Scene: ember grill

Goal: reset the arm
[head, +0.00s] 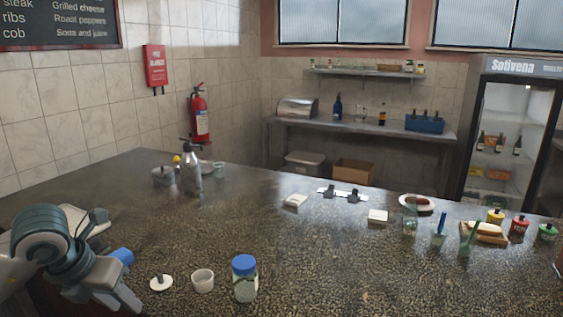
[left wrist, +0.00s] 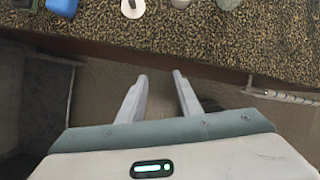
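My left arm (head: 55,245) is at the left of the head view, by the counter's near edge. Its left gripper (head: 122,300) points down and to the right there. In the left wrist view the two fingers of the left gripper (left wrist: 160,77) stand apart with nothing between them. Bare floor shows beyond and between them, with the counter's edge just past the tips. My right gripper is in neither view.
Close to the left gripper on the counter (head: 290,260) are a blue object (head: 122,256), a white lid (head: 161,283), a white cup (head: 203,280) and a blue-capped jar (head: 244,278). The counter's middle is mostly clear.

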